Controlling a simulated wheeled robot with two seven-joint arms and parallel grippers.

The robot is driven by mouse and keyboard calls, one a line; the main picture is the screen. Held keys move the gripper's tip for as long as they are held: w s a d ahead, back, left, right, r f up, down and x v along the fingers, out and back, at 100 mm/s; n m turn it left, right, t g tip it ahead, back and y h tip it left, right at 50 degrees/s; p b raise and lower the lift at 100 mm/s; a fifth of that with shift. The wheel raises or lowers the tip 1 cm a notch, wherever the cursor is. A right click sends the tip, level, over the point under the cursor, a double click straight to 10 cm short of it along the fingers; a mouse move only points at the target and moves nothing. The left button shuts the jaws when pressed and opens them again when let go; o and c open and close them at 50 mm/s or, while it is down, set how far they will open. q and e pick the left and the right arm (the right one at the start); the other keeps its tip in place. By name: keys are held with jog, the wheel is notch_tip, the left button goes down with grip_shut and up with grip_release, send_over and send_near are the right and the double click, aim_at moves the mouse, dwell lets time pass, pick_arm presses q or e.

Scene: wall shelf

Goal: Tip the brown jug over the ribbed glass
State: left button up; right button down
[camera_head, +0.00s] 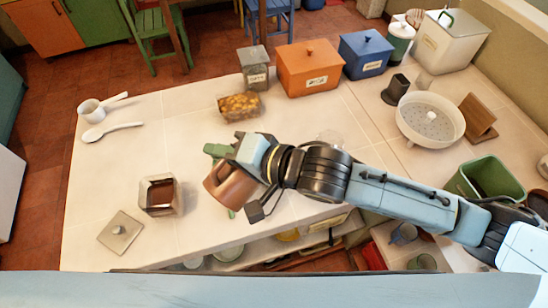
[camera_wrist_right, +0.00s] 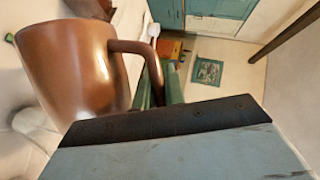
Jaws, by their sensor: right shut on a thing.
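The brown jug (camera_head: 226,186) is held over the pale counter, left of the middle in the head view, and looks tilted. My right gripper (camera_head: 243,165) is shut on it. In the right wrist view the jug (camera_wrist_right: 70,65) fills the left side, and its handle (camera_wrist_right: 140,47) runs down between the fingers of my gripper (camera_wrist_right: 160,90). The jug's inside is not visible. I cannot make out the ribbed glass for certain. A faint clear shape (camera_head: 330,137) shows just behind my right arm. My left gripper is not in view.
An open square tin (camera_head: 159,195) stands left of the jug, with its lid (camera_head: 120,232) in front. A white strainer bowl (camera_head: 430,118) stands right. The counter's left part is mostly free.

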jog(key=shift+r, duration=0.15)
jog(key=shift+d, duration=0.15)
jog(key=shift+w+d, duration=0.15)
jog(key=shift+w, duration=0.15)
jog(key=shift+r, duration=0.1)
jog(key=shift+s, duration=0.15)
